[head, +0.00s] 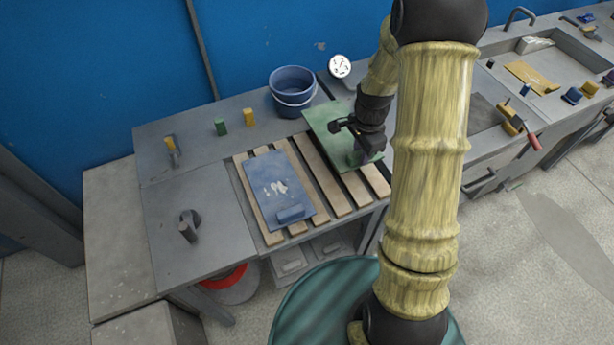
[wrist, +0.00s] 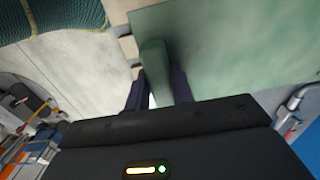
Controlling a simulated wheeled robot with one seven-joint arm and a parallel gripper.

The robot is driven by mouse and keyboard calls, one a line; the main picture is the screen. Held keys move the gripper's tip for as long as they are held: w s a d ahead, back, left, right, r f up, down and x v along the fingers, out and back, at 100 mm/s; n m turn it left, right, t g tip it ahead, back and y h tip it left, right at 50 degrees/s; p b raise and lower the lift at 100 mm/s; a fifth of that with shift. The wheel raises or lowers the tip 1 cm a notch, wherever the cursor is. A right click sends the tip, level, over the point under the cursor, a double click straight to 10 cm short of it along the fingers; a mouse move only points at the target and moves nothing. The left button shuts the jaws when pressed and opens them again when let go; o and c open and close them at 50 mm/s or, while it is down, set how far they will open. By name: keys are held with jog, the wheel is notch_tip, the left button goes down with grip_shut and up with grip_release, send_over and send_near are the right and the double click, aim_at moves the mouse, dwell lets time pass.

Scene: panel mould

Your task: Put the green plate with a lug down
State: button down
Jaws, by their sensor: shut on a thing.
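The green plate (head: 327,117) lies on or just above the right part of the slatted rack, beside the blue plate; I cannot tell whether it touches the slats. Its green lug (wrist: 153,62) shows in the wrist view between my fingers, with the plate's flat face (wrist: 235,50) to the right. My gripper (head: 360,156) is shut on the lug. The arm hides part of the plate's right side in the head view.
A blue plate with a lug (head: 270,180) lies on the left of the wooden slatted rack (head: 340,204). A blue bucket (head: 292,88), a small green block (head: 221,126) and a yellow block (head: 249,117) stand behind. A sink (head: 550,68) is at the right.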

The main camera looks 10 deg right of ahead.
send_over(355, 182)
jog(key=shift+f+p, duration=0.45)
jog(key=shift+f, duration=2.45)
jog(key=shift+f, duration=0.1)
jog(key=shift+f+p, duration=0.4)
jog(key=shift+f, duration=1.6)
jog(key=shift+f, duration=0.15)
jog(key=c, duration=1.2)
grip_release()
